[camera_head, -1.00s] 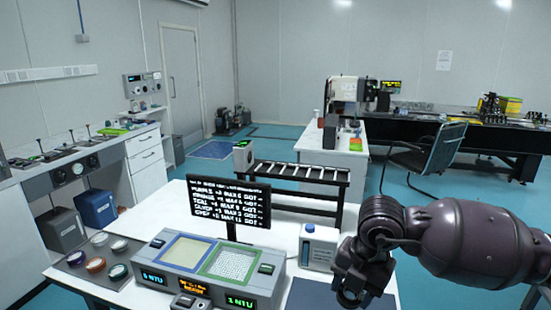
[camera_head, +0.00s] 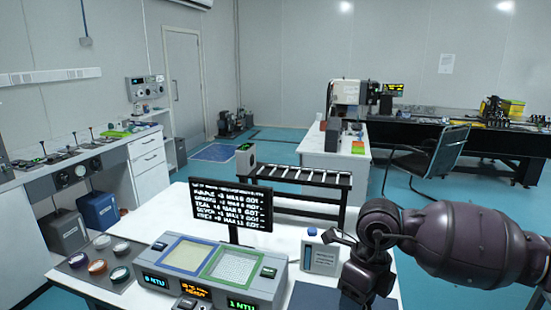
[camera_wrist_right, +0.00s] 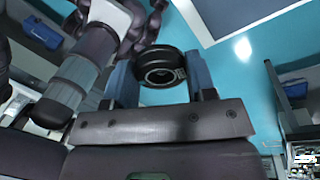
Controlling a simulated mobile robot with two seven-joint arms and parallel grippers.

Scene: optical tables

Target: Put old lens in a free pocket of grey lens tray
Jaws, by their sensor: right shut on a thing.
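My right gripper (camera_wrist_right: 160,80) is shut on a black ring-shaped lens (camera_wrist_right: 160,54), which sits between its two blue-grey fingers in the right wrist view. My left gripper does not show clearly.
A grey console (camera_head: 205,280) with two framed panels and a black display (camera_head: 232,205) stand on the white table (camera_head: 152,233).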

